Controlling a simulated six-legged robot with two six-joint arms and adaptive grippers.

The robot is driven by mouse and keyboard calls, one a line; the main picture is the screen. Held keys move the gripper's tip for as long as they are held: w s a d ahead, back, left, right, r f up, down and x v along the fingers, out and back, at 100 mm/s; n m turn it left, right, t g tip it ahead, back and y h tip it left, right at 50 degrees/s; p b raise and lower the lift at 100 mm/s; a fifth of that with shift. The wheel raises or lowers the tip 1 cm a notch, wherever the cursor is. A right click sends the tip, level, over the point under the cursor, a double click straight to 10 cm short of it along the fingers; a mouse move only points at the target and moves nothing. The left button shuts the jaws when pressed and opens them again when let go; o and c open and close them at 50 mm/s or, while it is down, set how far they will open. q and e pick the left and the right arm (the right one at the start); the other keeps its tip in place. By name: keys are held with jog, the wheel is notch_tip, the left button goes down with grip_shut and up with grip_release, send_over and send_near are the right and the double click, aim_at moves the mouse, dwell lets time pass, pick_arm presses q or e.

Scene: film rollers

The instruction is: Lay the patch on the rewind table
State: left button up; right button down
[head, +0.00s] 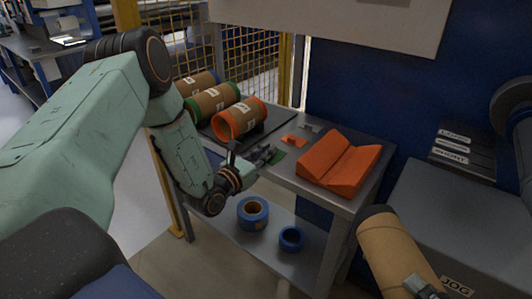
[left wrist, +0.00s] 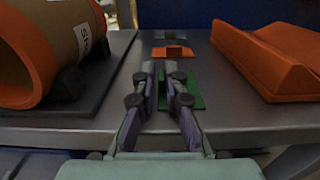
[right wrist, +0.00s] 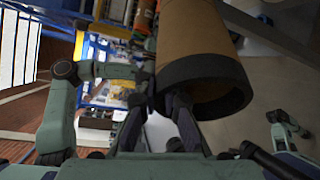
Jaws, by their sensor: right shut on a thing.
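A flat green patch (head: 278,155) lies on the grey metal table (head: 330,200) near its front edge. In the left wrist view the green patch (left wrist: 195,98) shows between and right of my fingers. An orange patch (left wrist: 174,51) with a raised tab and a grey one (left wrist: 165,37) lie behind it. My left gripper (head: 271,153) is open over the green patch, its fingertips apart; contact cannot be told. My right gripper (head: 418,287) is shut on a brown roll (head: 395,248) with a black end (right wrist: 210,85), held off the floor at the right.
An orange V-shaped cradle (head: 338,165) stands on the table's right. Blue tape rolls (head: 253,212) lie on the lower shelf. A grey cabinet (head: 440,220) is at right.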

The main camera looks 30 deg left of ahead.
pick_arm(q)
jog(key=shift+o, duration=1.3)
jog(key=shift+d, duration=0.35)
pick_arm(e)
jog(key=shift+w+d, duration=0.1)
jog(key=shift+d, duration=0.2)
pick_arm(q)
jog(key=shift+a, duration=0.1)
pick_arm(e)
jog(key=shift+a, duration=0.1)
pick_arm(q)
jog(key=shift+a, duration=0.1)
pick_arm(e)
jog(key=shift+a, duration=0.1)
jog(key=shift+r, duration=0.15)
